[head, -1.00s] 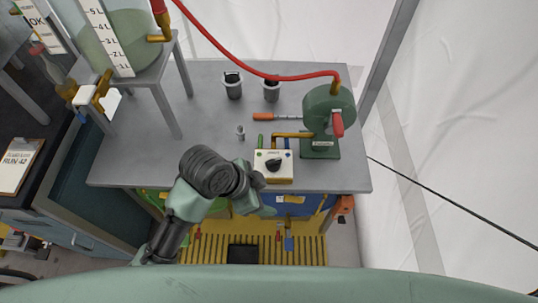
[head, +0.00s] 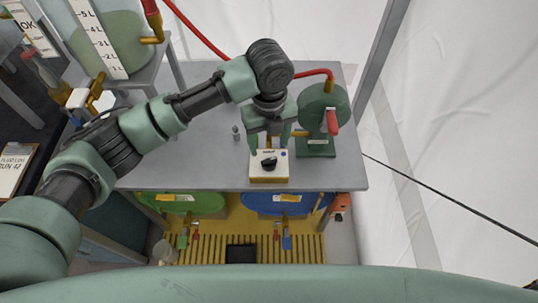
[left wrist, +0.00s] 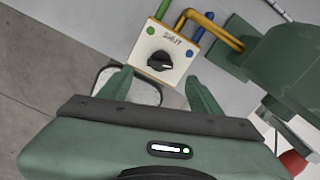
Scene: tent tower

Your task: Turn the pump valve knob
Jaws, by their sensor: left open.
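The pump valve is a white box (head: 269,176) at the table's front edge with a black knob (head: 269,163) on top. In the left wrist view the box (left wrist: 172,37) reads "SHUT", with a green dot and a blue dot, and the knob (left wrist: 159,62) has a pale pointer mark. My left gripper (head: 270,147) is open, pointing down over the back part of the box. In the left wrist view its two fingertips (left wrist: 158,78) frame the knob's side of the box, apart from the knob. My right gripper is not in view.
A green pump (head: 322,110) with a red handle (head: 332,122) stands right of the valve box. A red hose (head: 195,30) runs to it. A raised tank (head: 125,45) stands at back left. The table's left middle is clear.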

